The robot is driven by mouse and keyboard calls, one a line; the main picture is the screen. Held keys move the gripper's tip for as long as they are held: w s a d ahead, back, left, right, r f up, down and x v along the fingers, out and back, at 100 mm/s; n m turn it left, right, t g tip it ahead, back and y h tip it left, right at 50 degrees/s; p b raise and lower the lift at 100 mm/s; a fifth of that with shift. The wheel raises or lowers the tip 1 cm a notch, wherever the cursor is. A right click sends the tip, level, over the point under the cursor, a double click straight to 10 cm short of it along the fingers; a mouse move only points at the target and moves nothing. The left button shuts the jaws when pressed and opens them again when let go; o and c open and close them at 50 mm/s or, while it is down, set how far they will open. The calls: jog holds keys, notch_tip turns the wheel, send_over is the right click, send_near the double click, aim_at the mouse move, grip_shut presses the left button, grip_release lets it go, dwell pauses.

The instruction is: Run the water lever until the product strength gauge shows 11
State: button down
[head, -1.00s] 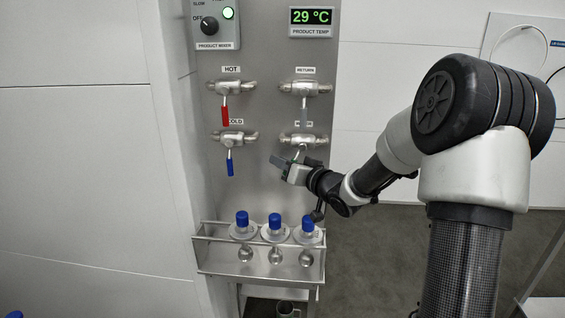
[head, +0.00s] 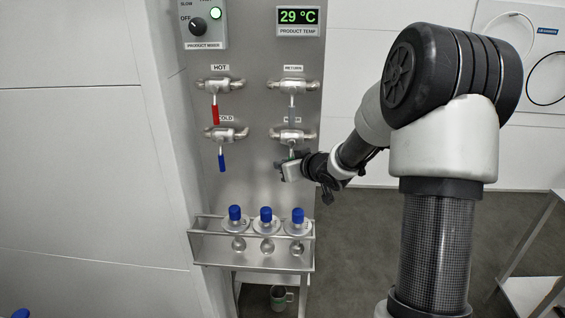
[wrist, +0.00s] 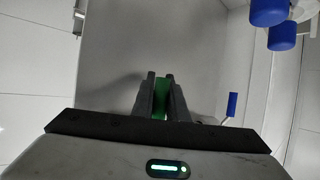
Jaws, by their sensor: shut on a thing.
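The lower right valve (head: 291,135) has its label mostly hidden behind the return lever's handle, so I cannot fully read it. Its lever hangs down to my gripper (head: 287,165), just below the valve. In the wrist view my gripper (wrist: 161,98) is shut on a green lever handle (wrist: 161,97), held between the two dark fingers. Most of this handle is hidden by the gripper in the head view. The product strength gauge is not in view; only a product temp display (head: 298,17) reading 29 °C shows.
The red hot lever (head: 215,114), blue cold lever (head: 222,162) and grey return lever (head: 292,114) hang nearby. A mixer panel (head: 204,25) has a lit green lamp. A mug (head: 278,297) sits underneath.

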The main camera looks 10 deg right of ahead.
dwell(0.3)
jog(key=c, duration=1.7)
grip_release()
jog(key=shift+c, duration=0.2)
jog(key=p+v, duration=0.3)
jog(key=v, duration=1.4)
jog(key=shift+s, duration=0.3)
jog(key=shift+w+r, duration=0.1)
jog(key=shift+r, duration=0.05)
